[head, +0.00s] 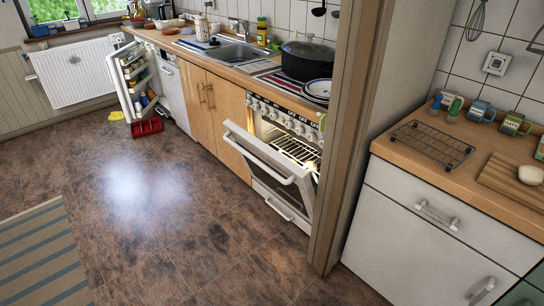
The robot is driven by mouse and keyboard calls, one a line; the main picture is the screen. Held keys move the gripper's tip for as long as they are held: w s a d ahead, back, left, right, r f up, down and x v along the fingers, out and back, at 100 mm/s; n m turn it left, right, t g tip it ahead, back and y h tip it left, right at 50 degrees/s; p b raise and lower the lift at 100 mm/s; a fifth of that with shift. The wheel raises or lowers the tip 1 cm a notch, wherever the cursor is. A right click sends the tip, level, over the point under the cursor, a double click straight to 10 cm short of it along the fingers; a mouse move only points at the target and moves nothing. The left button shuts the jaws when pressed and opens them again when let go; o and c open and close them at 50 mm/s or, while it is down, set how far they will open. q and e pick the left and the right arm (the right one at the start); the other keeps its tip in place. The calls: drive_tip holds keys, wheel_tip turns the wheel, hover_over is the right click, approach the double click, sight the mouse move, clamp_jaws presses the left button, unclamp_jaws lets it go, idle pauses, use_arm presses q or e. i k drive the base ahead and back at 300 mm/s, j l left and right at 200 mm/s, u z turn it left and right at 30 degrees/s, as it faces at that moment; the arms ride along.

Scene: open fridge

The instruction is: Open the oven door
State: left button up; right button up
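The oven (288,118) stands in the counter row, left of a wooden post. Its white door (270,170) is partly open, tilted outward and down from the oven front. The door's long bar handle (258,158) faces the room. Inside the oven, a lit cavity with a wire rack (297,149) shows above the door's edge. A row of knobs runs along the oven front above the opening. Neither of my grippers is in view.
The wooden post (345,150) stands close to the oven's right side. A white drawer cabinet (430,235) is at right. A fridge door (132,78) stands open at the far left, with a red crate (146,127) on the floor. The brown floor before the oven is clear.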

sight(300, 196)
drive_tip(key=i+j, duration=0.2)
drive_tip(key=j, duration=0.15)
drive_tip(key=i+j+z, duration=0.1)
drive_tip(key=i+j, duration=0.15)
drive_tip(key=j, duration=0.15)
drive_tip(key=i+j, duration=0.2)
drive_tip(key=j, duration=0.2)
drive_tip(key=i+j+z, duration=0.1)
drive_tip(key=j, duration=0.25)
drive_tip(key=i+j, duration=0.3)
drive_tip(key=j, duration=0.15)
